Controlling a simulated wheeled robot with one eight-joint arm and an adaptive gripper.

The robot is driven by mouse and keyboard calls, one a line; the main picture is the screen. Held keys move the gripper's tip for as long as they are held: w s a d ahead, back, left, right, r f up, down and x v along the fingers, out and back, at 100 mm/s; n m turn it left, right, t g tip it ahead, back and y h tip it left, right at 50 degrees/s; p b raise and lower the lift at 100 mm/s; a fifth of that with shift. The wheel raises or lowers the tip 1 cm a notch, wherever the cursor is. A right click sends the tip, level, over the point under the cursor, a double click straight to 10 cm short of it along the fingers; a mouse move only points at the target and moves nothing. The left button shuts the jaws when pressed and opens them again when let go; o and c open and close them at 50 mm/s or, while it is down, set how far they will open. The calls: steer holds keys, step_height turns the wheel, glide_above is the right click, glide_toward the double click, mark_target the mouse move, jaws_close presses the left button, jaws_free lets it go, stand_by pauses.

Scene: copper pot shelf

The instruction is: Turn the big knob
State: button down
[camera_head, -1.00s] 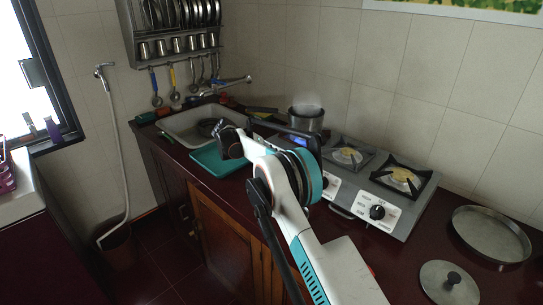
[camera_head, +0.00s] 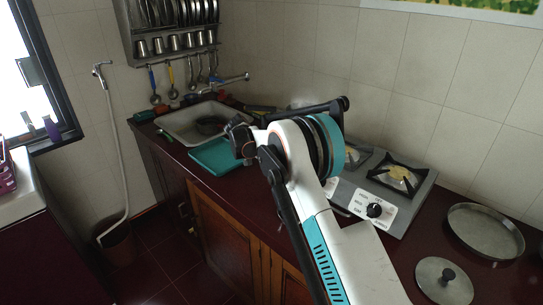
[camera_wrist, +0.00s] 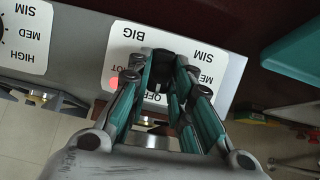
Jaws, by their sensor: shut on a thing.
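The big knob (camera_wrist: 161,70) is dark and sits on a white label plate (camera_wrist: 125,38) marked BIG on the stove's grey front. In the wrist view my gripper (camera_wrist: 161,62) has its fingers on both sides of the knob and is shut on it. The fingers cover part of the plate, so the knob's exact pointer angle cannot be told. In the head view my arm hides the big knob and the gripper's fingertips. The stove (camera_head: 418,207) shows to the right of my arm.
Another stove knob (camera_head: 375,210) has its own white plate. A round pan (camera_head: 486,231) and a lid (camera_head: 444,283) lie on the counter at right. A teal tray (camera_head: 215,155) and the sink (camera_head: 180,128) are at left. The pot behind is mostly hidden by my arm.

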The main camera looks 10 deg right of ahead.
steer(key=shift+m, duration=0.3)
stand_by(0.4)
steer(key=c, duration=1.4)
jaws_free()
steer(key=shift+c, duration=0.2)
steer(key=v, duration=1.2)
steer(key=shift+s, duration=0.15)
